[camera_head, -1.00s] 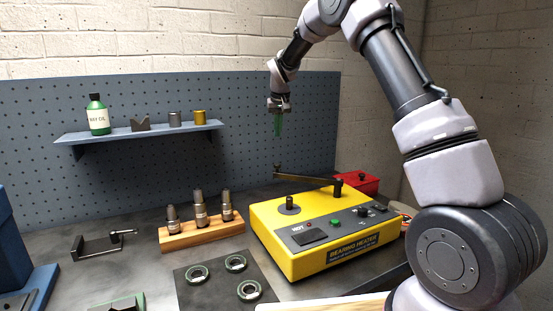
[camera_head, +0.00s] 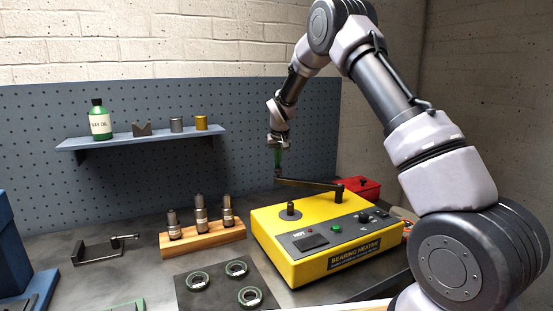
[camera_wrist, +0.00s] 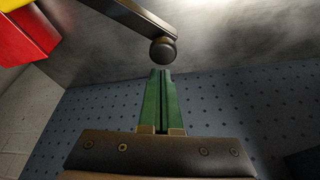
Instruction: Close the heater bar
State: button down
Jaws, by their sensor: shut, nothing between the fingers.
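The yellow bearing heater (camera_head: 278,236) stands on the bench. Its heater bar (camera_head: 308,184) is pivoted on the right-hand post (camera_head: 338,193) and swung open, reaching left behind the heater. The bar's free end is clear of the left post (camera_head: 290,209). My gripper (camera_head: 278,171) points down at the bar's free end, its green fingers shut and empty. In the wrist view the bar (camera_wrist: 128,18) ends in a dark round knob (camera_wrist: 163,51), just beyond the fingertips (camera_wrist: 165,72). I cannot tell whether they touch.
A red box (camera_head: 361,188) sits behind the heater's right side. A wooden block (camera_head: 203,239) with several metal pins stands to the left. A dark mat (camera_head: 215,300) with three rings lies in front. A shelf (camera_head: 140,142) hangs on the pegboard.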

jog(key=shift+s, duration=0.25)
jog(key=shift+s+a+n+y, duration=0.15)
jog(key=shift+s+a+n, duration=0.15)
jog(key=shift+s, duration=0.35)
jog(key=shift+s+a+n+y, duration=0.15)
jog(key=shift+s+a+n, duration=0.15)
jog(key=shift+s, duration=0.35)
jog(key=s+n+g+y, duration=0.1)
jog(key=s+n, duration=0.7)
jog(key=s, duration=0.8)
jog(key=shift+a+y, duration=0.15)
jog(key=shift+y, duration=0.45)
jog(key=shift+r, duration=0.1)
